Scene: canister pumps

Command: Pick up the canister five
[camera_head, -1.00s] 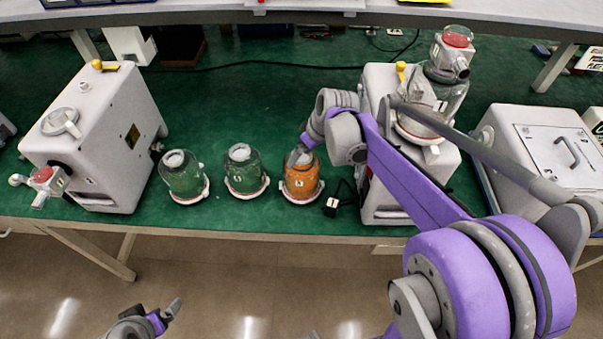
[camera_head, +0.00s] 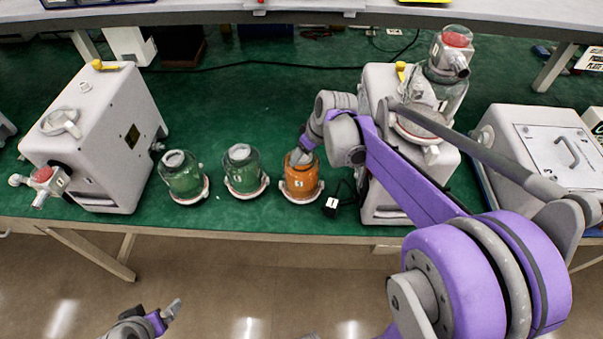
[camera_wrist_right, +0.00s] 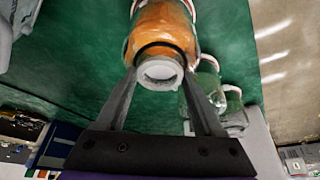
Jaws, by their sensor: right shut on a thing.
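An orange canister (camera_head: 301,184) with a pale base ring and a small white number label stands near the front edge of the green bench. The label looks like a 5 but is small. My right gripper (camera_head: 300,157) is at its top. In the right wrist view, the fingers (camera_wrist_right: 160,82) sit on either side of the pale neck of the orange canister (camera_wrist_right: 161,32), shut on it. The canister appears to rest on the bench. My left gripper (camera_head: 170,311) is low, in front of the bench, away from the canisters; its opening is unclear.
Two green canisters (camera_head: 243,172) (camera_head: 183,178) stand left of the orange one. White pump housings (camera_head: 104,140) (camera_head: 380,85) flank the row, the right one carrying a glass canister (camera_head: 446,62). A small black-and-white item (camera_head: 331,205) lies just right of the orange canister.

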